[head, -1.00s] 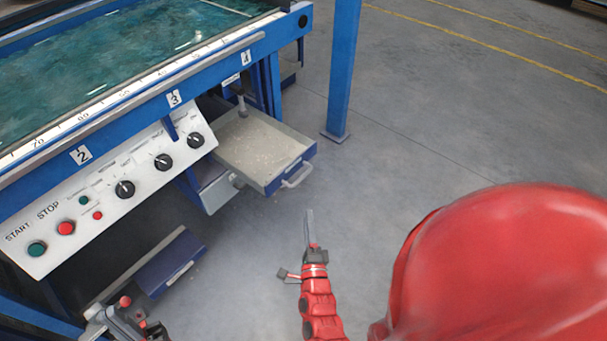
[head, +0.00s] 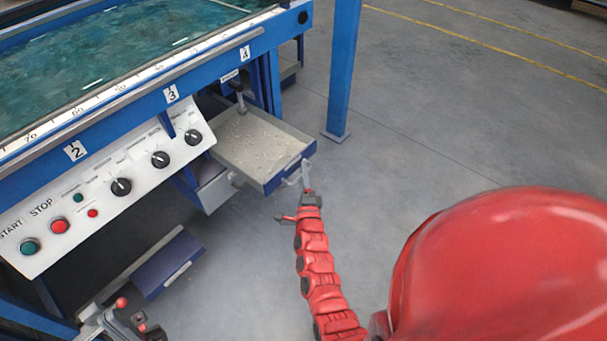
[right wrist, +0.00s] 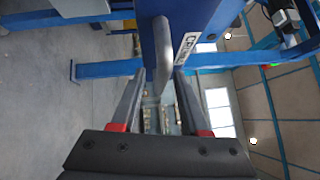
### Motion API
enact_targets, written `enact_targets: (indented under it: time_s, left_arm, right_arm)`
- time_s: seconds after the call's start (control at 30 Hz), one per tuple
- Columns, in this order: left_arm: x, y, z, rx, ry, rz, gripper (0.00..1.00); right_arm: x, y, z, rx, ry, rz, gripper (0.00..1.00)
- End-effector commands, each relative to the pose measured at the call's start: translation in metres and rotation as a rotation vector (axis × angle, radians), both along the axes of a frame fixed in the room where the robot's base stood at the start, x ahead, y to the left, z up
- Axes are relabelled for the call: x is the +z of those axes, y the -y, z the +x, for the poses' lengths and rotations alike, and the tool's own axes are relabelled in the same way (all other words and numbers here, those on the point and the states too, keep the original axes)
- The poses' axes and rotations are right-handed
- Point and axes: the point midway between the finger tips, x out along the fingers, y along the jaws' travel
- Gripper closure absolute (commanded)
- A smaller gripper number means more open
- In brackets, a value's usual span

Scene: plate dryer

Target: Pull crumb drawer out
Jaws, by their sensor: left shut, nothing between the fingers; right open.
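The crumb drawer (head: 265,140) is a shallow pale tray with crumbs in it and a blue front. It sticks out from under the blue machine. Its light bar handle (head: 292,179) is on the front; in the right wrist view the handle (right wrist: 162,55) and the labelled blue front (right wrist: 205,25) are close. My right gripper (head: 306,166) is open at the handle, whose bar appears between the two fingers in the right wrist view; contact cannot be told. My left gripper (head: 115,318) is shut and empty at the lower left, partly cut off by the picture edge.
A control panel (head: 110,195) with knobs and buttons is left of the drawer. A lower blue drawer (head: 167,262) sits near the floor below it. A blue post (head: 343,75) stands to the right. The grey floor in front is clear.

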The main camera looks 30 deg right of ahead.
Motion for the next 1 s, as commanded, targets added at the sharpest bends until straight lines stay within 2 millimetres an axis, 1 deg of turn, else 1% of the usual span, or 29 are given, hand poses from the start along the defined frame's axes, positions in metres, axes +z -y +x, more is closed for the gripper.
enact_targets:
  time_s: [0.1,0.13,0.27,0.3,0.37,1.0]
  left_arm:
    - [0.0001,0.0,0.0,0.0,0.0,0.0,1.0]
    - [0.0001,0.0,0.0,0.0,0.0,0.0,1.0]
    - [0.0001,0.0,0.0,0.0,0.0,0.0,1.0]
    - [0.0001,0.0,-0.0001,0.0,0.0,0.0,1.0]
    - [0.0001,0.0,0.0,0.0,0.0,0.0,1.0]
    - [0.0,0.0,0.0,0.0,0.0,0.0,1.0]
  right_arm:
    - [0.0003,-0.0001,-0.0001,0.0,0.0,0.0,0.55]
    - [0.0003,-0.0002,-0.0001,0.0,0.0,0.0,0.59]
    - [0.0004,-0.0002,-0.0001,0.0,0.001,0.0,0.82]
    - [0.0004,-0.0003,0.0,0.0,0.001,0.0,0.89]
    - [0.0005,-0.0003,-0.0001,0.0,0.001,0.0,1.0]
    - [0.0004,-0.0004,-0.0001,0.001,0.001,-0.001,1.0]
